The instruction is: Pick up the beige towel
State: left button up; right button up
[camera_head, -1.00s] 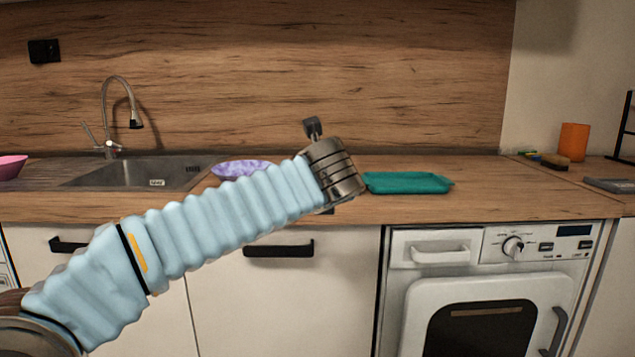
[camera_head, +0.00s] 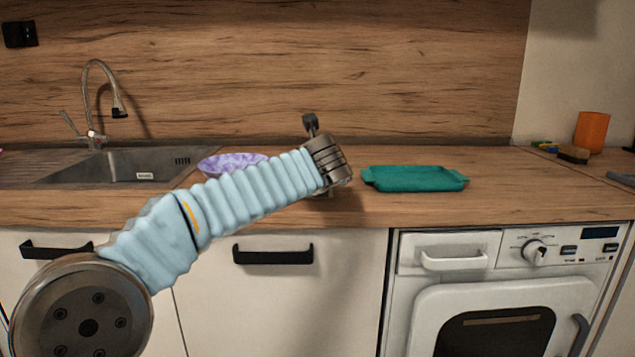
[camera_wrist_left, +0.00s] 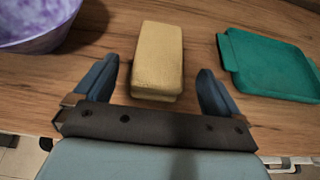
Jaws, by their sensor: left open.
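The beige towel (camera_wrist_left: 158,50) is a folded block lying on the wooden counter in the left wrist view. My left gripper (camera_wrist_left: 157,68) is open, with one dark blue finger on each side of the towel's near part. Gaps show between the fingers and the towel, and I cannot tell how high the fingers are above the counter. In the head view my left arm reaches over the counter, and its wrist and gripper (camera_head: 328,175) hide the towel. My right gripper is in neither view.
A purple patterned bowl (camera_head: 222,164) stands left of the gripper, also seen in the wrist view (camera_wrist_left: 28,22). A teal tray (camera_head: 414,179) lies to the right. A sink (camera_head: 110,167) is at left, and an orange cup (camera_head: 591,132) stands far right. The splashback (camera_head: 290,70) rises behind.

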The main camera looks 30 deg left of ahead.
pick_arm(q)
jog(key=x, duration=0.5)
jog(key=shift+w+a, duration=0.1)
jog(key=c, duration=1.2)
